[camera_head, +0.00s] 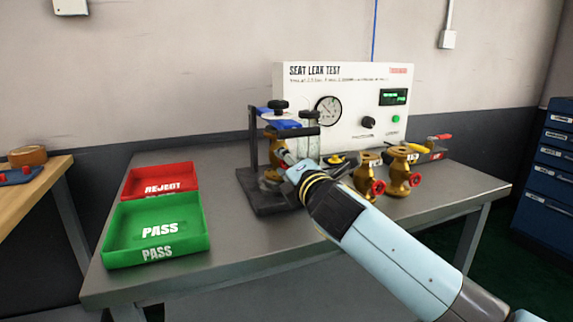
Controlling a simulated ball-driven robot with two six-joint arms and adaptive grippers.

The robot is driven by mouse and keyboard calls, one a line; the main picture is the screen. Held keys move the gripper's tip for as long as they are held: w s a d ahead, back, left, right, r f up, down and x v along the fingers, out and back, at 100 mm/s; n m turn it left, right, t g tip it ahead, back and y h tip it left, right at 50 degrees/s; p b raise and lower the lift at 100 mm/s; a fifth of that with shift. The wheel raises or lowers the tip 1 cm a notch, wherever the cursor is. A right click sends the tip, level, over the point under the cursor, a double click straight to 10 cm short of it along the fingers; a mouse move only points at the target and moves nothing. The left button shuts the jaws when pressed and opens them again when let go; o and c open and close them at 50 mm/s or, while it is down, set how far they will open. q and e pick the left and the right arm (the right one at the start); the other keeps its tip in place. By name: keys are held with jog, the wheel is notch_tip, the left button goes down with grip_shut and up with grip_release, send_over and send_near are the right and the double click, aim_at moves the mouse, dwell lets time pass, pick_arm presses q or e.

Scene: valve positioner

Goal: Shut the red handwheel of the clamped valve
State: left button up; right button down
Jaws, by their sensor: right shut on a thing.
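The clamped valve (270,134) is a brass body in the dark clamp stand (254,140) in front of the test panel. My right arm reaches in from the lower right. My right gripper (283,158) is at the front of the clamped valve, shut where the red handwheel sits. The handwheel itself is hidden behind my gripper and wrist, so its turn position cannot be seen. My left gripper is not in view.
Two loose brass valves with red handwheels (367,176) (401,172) stand right of my wrist. A green PASS tray (155,255) and a red REJECT tray (162,170) lie at left. The SEAT LEAK TEST panel (350,85) with its gauge stands behind. Bare bench lies between trays and stand.

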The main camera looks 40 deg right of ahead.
jog(key=m+b, duration=0.1)
jog(key=m, duration=0.4)
jog(key=shift+f+m, duration=0.1)
jog(key=shift+m, duration=0.2)
jog(key=m+b, duration=0.1)
jog(key=m, duration=0.4)
jog(key=shift+m, duration=0.3)
jog(key=c, duration=0.9)
grip_release()
jog(key=shift+c, duration=0.2)
jog(key=v, duration=0.8)
